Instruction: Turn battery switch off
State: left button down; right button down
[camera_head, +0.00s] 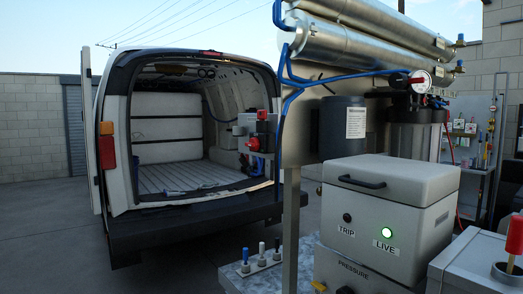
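No part is clearly labelled as the battery switch. A red handle (514,235) stands upright on a dark round collar on top of a pale box (475,262) at the right edge; I cannot tell whether it is the battery switch. A grey control box (390,205) beside it has a lit green lamp (386,232) marked LIVE and a dark lamp (347,218) marked TRIP. A PRESSURE label shows below them. Neither of my grippers is in view.
A white van (190,140) stands open at the left, with red and black fittings (263,130) inside. The paved floor at left is clear.

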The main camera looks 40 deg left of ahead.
aim_at(253, 143)
jog(key=u, duration=1.25)
